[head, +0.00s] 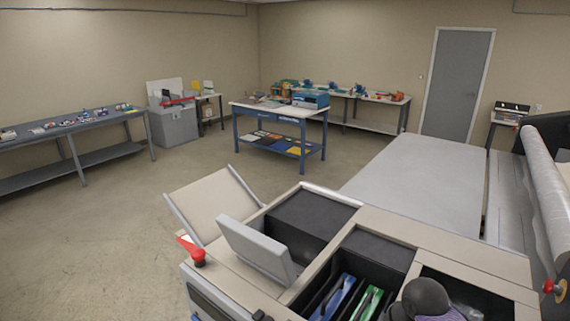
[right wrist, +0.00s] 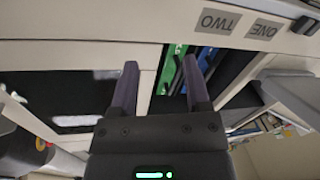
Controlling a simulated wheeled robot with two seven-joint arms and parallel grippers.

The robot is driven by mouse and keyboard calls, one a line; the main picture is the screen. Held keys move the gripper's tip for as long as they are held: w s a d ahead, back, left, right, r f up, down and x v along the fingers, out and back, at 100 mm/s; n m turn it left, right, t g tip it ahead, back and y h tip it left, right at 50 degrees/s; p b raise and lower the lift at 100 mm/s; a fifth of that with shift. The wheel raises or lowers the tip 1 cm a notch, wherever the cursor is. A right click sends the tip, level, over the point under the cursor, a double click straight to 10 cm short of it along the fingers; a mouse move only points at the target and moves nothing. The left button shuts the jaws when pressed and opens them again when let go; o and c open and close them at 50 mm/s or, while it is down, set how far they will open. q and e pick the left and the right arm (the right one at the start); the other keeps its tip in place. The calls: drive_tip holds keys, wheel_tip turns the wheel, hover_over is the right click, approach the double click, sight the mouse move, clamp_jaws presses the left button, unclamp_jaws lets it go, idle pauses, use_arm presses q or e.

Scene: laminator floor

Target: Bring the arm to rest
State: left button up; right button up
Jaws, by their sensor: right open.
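My right gripper (right wrist: 160,82) is open in the right wrist view, with its two dark purple fingers apart and nothing between them. It hangs over the compartments of a beige machine cabinet. A dark rounded part of my right arm shows at the bottom of the head view, over the cabinet's right compartment; the fingers cannot be made out there. A blue item (head: 338,297) and a green item (head: 368,302) stand in the middle compartment; the green one also shows in the wrist view (right wrist: 177,62), just beyond the fingers. My left gripper is not in view.
The cabinet rim carries labels ONE (right wrist: 264,29) and TWO (right wrist: 217,21). A raised grey flap (head: 258,250) and a red-knobbed lever (head: 198,257) stand on the left. A film roll (head: 550,190) is at the right. Open floor (head: 110,240) lies left; a blue workbench (head: 278,115) stands beyond.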

drive_tip(key=s+a+f+n, duration=0.2)
drive_tip(key=s+a, duration=0.1)
drive_tip(key=s, duration=0.2)
drive_tip(key=s+a+f+n, duration=0.2)
drive_tip(key=s, duration=0.4)
drive_tip(key=s+d+r+n+t+h, duration=0.15)
drive_tip(key=s+r, duration=0.25)
drive_tip(key=s, duration=0.6)
drive_tip(key=s+f+b, duration=0.3)
drive_tip(key=f+b, duration=1.7)
drive_tip(key=f, duration=2.1)
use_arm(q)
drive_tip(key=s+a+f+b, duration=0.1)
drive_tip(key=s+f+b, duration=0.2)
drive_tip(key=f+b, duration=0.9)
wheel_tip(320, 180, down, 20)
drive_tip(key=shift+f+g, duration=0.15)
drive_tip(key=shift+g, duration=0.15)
use_arm(e)
drive_tip(key=s+d+f+g, duration=0.1)
drive_tip(key=s+f, duration=0.5)
drive_tip(key=f, duration=0.4)
drive_tip(key=s+d+f+g, duration=0.1)
drive_tip(key=s+d+f, duration=0.1)
drive_tip(key=s+f, duration=0.5)
wheel_tip(320, 180, down, 4)
drive_tip(key=shift+d+n, duration=0.25)
drive_tip(key=shift+n, duration=0.2)
